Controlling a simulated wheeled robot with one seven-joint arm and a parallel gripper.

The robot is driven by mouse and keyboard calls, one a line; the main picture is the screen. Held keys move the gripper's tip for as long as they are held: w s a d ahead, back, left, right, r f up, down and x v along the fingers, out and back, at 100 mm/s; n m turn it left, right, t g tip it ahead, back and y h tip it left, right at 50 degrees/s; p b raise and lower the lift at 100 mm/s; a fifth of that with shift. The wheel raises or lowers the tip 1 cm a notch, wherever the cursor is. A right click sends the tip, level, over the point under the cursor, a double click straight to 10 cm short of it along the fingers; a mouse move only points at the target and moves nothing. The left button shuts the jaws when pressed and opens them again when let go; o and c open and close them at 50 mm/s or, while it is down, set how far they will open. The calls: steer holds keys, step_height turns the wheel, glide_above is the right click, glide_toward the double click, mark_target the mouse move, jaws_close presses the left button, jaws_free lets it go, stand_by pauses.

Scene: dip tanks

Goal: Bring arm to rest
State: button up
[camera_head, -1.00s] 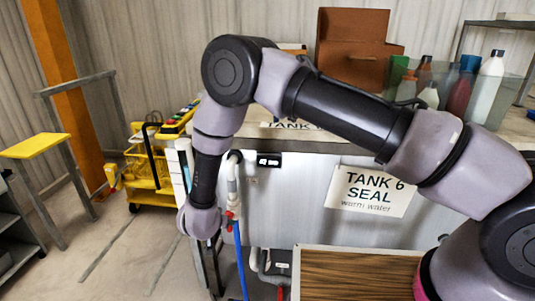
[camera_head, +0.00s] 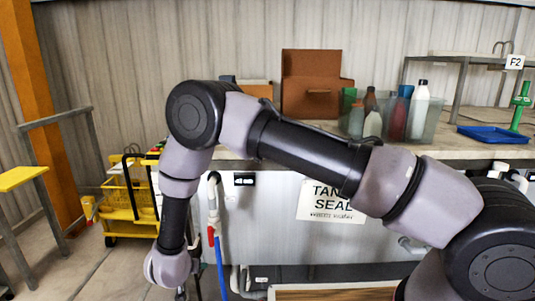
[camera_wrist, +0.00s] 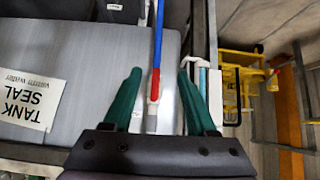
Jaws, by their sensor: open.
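My gripper (camera_wrist: 159,103) shows in the wrist view with its two green fingers spread apart and nothing held between them. Past the fingers are the grey side of the tank (camera_wrist: 85,60) and a pipe with a red fitting and blue hose (camera_wrist: 157,50). In the head view my arm is bent, with its wrist hanging low at the left, beside the pipe and blue hose (camera_head: 221,265). The gripper's fingers are hidden in that view. The tank front (camera_head: 270,230) carries a sign (camera_head: 330,205) reading TANK SEAL, partly covered by my arm.
A yellow cart (camera_head: 125,205) stands on the floor left of my arm. On the counter are a brown box (camera_head: 310,80), a clear bin of bottles (camera_head: 425,125) and a blue tray (camera_head: 492,134). A yellow-topped stand (camera_head: 18,178) is at the far left.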

steer(key=w+d+r+m+y, duration=0.1)
steer(key=w+r+y, duration=0.1)
steer(key=w+r, duration=0.65)
steer(key=w+d+r+m+y, duration=0.1)
steer(key=w+r, duration=0.3)
steer(key=r, duration=1)
steer(key=w+d+r+g+y, duration=0.1)
steer(key=w+d+r, duration=0.1)
steer(key=d+r, duration=0.55)
steer(key=w+d+r+y, duration=0.1)
steer(key=d+r, duration=0.3)
steer(key=r, duration=0.6)
steer(key=s+d+r, duration=0.4)
steer(key=d+r, duration=0.3)
steer(key=d, duration=0.3)
steer(key=s+d+r, duration=0.5)
steer(key=d+r, duration=0.1)
steer(key=d, duration=0.3)
steer(key=s+d+m+h, duration=0.2)
steer(key=s+d, duration=1.3)
steer(key=s, duration=0.2)
steer(key=shift+d+r+g+h, duration=0.25)
steer(key=shift+r+g+h, duration=0.1)
steer(key=shift+g+h, duration=0.05)
